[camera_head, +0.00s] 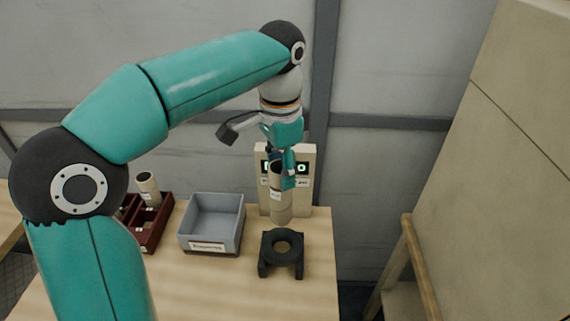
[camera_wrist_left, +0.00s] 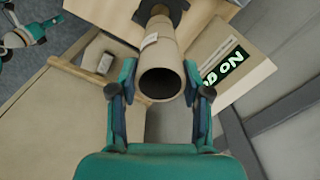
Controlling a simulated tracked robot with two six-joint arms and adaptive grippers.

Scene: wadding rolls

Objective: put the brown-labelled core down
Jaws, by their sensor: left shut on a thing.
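My left gripper (camera_head: 283,172) is shut on a beige cardboard core (camera_head: 281,207), which hangs upright below it at the back of the table. In the left wrist view the core (camera_wrist_left: 160,52) lies between the two fingers (camera_wrist_left: 160,92), its open dark end towards the camera. A small pale label shows on its side; I cannot make out a brown colour on it. A black stand (camera_head: 282,254) with a round hole stands in front of the core in the head view. Whether the core's lower end touches anything is unclear. My right gripper is not seen.
A grey labelled bin (camera_head: 212,243) stands left of the stand. Further left, a dark red divided box (camera_head: 148,237) holds another core (camera_head: 148,187). A beige panel with green displays (camera_head: 305,168) stands close behind the held core. The front of the wooden table (camera_head: 220,285) is clear.

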